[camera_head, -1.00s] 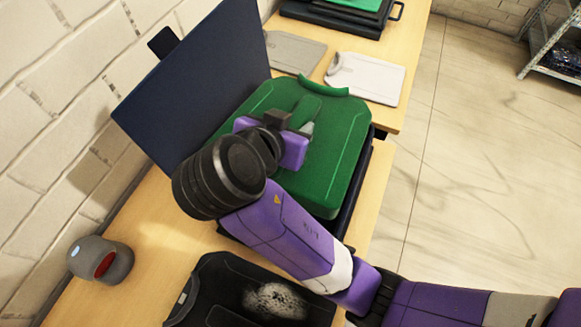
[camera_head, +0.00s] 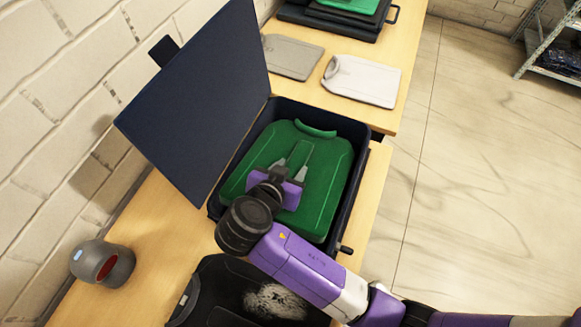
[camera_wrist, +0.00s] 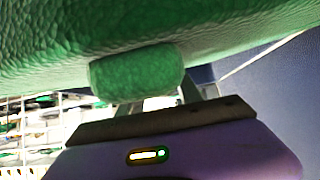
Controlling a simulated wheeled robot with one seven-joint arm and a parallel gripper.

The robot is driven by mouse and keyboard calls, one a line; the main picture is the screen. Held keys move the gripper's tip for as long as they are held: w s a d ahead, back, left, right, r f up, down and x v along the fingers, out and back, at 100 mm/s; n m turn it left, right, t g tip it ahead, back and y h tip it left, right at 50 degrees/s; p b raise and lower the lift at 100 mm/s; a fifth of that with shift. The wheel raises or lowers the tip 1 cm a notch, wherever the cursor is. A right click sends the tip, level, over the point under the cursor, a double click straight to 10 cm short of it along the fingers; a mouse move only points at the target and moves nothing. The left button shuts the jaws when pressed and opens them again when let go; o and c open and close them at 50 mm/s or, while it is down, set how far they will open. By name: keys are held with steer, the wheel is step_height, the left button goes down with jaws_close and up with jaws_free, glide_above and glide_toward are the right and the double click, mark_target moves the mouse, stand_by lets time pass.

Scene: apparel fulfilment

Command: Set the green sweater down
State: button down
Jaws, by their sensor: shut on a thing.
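The green sweater (camera_head: 322,190) is a flat, folded piece with a raised collar. In the head view it lies within the walls of an open dark blue case (camera_head: 345,126). I cannot tell whether it rests on the case's bottom. My gripper (camera_head: 293,160) reaches over the sweater from its near side, with its fingers on the sweater's middle. It is shut on the sweater. In the wrist view the green fabric (camera_wrist: 200,35) fills the top, and a bulge of it sits at the fingers, which are partly hidden.
The case's lid (camera_head: 195,100) stands open on the left, near the brick wall. A black garment (camera_head: 225,290) with a white print lies in front. A scanner-like grey device (camera_head: 103,263) stands at left. Grey (camera_head: 292,58) and white (camera_head: 362,82) folded garments lie behind.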

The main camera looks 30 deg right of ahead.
steer(key=shift+f, duration=0.15)
steer(key=c, duration=0.8)
jaws_free()
steer(key=b+v, duration=0.1)
steer(key=v, duration=1.1)
